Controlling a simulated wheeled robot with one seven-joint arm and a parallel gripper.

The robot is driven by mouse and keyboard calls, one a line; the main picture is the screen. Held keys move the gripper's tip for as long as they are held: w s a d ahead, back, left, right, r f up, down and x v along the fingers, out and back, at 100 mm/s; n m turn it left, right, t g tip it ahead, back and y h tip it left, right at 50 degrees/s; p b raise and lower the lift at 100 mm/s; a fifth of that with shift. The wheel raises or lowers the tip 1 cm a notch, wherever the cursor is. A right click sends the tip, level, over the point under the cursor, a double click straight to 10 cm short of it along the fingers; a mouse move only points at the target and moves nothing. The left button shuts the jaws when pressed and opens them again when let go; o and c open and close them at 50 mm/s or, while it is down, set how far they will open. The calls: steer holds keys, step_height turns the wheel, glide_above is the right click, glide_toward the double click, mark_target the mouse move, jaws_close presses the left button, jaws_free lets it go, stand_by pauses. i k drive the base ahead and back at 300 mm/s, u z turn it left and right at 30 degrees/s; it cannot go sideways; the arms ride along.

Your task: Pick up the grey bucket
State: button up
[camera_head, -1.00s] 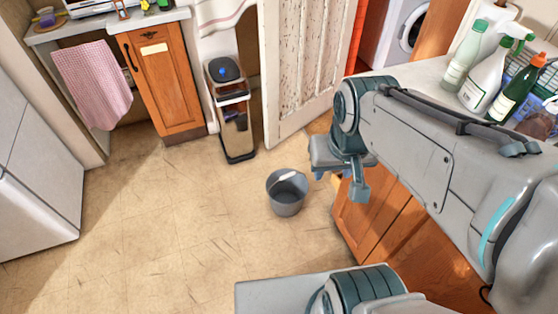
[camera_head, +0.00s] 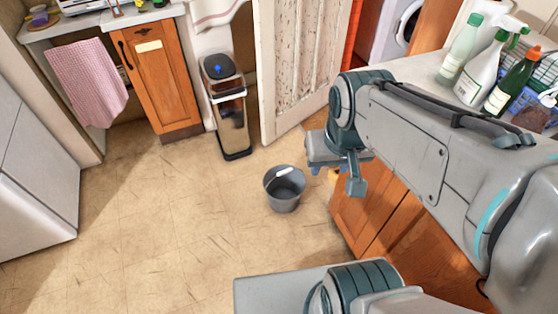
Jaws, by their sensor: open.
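The grey bucket (camera_head: 284,197) stands upright on the beige tiled floor, near the middle of the view. A pale strip, perhaps its handle grip, shows at its rim. My gripper (camera_head: 340,183) hangs at the end of my arm, to the right of the bucket and apart from it. One blue-grey finger shows clearly; the other is partly hidden by the gripper body. The gripper is open, and I see nothing held in it.
A bin (camera_head: 229,112) stands behind the bucket, beside an open whitish door (camera_head: 297,70). Orange wooden cupboards (camera_head: 375,215) lie under my arm at the right. Bottles (camera_head: 480,75) stand on the counter above. The floor left of the bucket is clear.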

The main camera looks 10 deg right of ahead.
mark_target(284, 187)
steer(key=u, duration=1.25)
steer(key=i, duration=1.75)
steer(key=z, duration=2.55)
